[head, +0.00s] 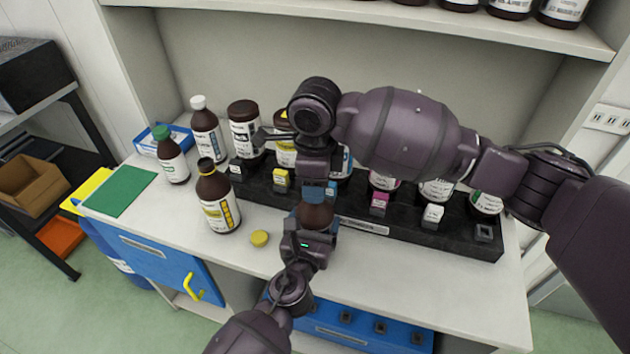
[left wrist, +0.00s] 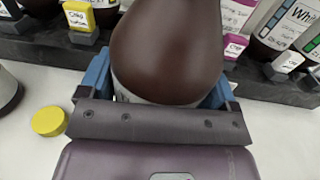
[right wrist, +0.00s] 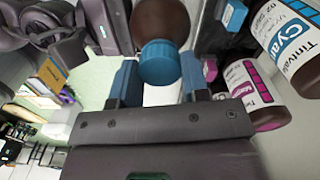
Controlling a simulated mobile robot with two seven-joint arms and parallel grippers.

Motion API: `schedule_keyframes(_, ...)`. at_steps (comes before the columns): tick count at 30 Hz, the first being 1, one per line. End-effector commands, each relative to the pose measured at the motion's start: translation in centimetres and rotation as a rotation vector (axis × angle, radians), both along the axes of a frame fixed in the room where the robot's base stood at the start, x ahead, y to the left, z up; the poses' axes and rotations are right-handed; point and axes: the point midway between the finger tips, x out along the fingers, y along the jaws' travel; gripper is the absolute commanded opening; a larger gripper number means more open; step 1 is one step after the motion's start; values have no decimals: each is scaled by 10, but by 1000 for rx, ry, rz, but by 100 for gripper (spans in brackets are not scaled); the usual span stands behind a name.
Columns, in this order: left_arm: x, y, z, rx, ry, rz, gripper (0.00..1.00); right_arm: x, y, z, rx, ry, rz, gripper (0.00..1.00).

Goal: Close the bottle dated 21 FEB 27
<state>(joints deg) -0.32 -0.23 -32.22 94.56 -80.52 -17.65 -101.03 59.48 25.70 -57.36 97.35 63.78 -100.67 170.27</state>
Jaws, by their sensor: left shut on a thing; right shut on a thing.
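My left gripper (head: 312,228) is shut on a brown bottle (head: 316,214), which also fills the middle of the left wrist view (left wrist: 168,50). The bottle's label is mostly hidden, and no date is readable. My right gripper (head: 318,186) is directly above it, shut on a blue cap (right wrist: 159,62). The cap is in line with the bottle's top in the right wrist view; whether it is seated there I cannot tell. Another brown bottle (head: 218,199) with a yellow-and-white label stands to the left, its top dark, with a loose yellow cap (head: 260,238) beside it.
A black rack (head: 457,233) with small coloured blocks runs along the counter, with several bottles behind it. A green-capped bottle (head: 172,155) and a white-capped bottle (head: 206,131) stand at the left. A green mat (head: 122,190) lies at the counter's left end. The front strip of counter is mostly clear.

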Motion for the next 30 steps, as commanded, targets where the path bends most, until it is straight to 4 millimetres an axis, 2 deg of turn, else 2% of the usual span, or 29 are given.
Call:
schedule_keyframes(11,0,0,0,0,1,1,18,0,0,1,0,-1,-36,20)
schedule_keyframes(12,0,0,-1,0,1,1,18,0,0,1,0,-1,-36,48)
schedule_keyframes(16,0,0,-1,0,1,1,18,0,0,1,0,-1,-35,67)
schedule_keyframes(24,0,0,-1,0,1,0,18,0,0,1,0,-1,-34,67)
schedule_keyframes(30,0,0,-1,0,1,0,18,0,0,21,2,-1,-33,67)
